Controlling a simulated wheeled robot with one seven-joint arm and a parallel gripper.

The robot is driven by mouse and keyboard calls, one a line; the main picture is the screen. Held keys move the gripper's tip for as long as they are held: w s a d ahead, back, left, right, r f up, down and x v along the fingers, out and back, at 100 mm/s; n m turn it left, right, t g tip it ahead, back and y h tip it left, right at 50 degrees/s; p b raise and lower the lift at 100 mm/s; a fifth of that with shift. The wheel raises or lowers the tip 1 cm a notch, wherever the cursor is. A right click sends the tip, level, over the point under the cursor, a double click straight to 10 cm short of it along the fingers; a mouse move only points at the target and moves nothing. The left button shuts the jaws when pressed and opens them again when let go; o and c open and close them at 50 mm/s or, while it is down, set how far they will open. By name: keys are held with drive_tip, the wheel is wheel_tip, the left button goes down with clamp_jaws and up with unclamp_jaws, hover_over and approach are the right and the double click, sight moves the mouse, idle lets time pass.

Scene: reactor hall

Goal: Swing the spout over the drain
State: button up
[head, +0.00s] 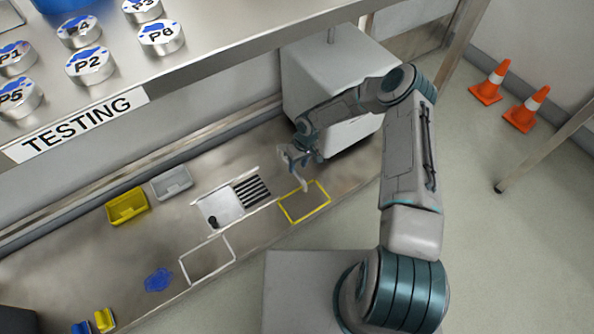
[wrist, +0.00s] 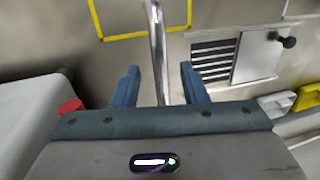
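The spout (wrist: 157,45) is a shiny metal tube in the wrist view. It runs between the two blue fingers of my gripper (wrist: 159,70), with a visible gap on each side. My gripper is open around it. In the head view my gripper (head: 300,160) is at the bench in front of the grey box, and the pale spout (head: 303,184) reaches toward the yellow outlined square. The drain (head: 252,190) is a black slotted grille left of the spout; in the wrist view the drain (wrist: 212,60) lies to the right. The spout's base is hidden.
A yellow outlined square (head: 321,215) lies right of the drain. A pale panel with a black knob (head: 213,222) adjoins the drain. Yellow (head: 127,206) and grey (head: 172,182) bins stand further left. A grey box (head: 320,75) stands behind my gripper. A shelf hangs above the bench.

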drive_tip(key=shift+s+a+f, duration=0.1)
drive_tip(key=shift+a+f, duration=0.05)
drive_tip(key=shift+f, duration=0.55)
drive_tip(key=shift+s+a+f, duration=0.1)
drive_tip(key=shift+f, duration=0.6)
clamp_jaws()
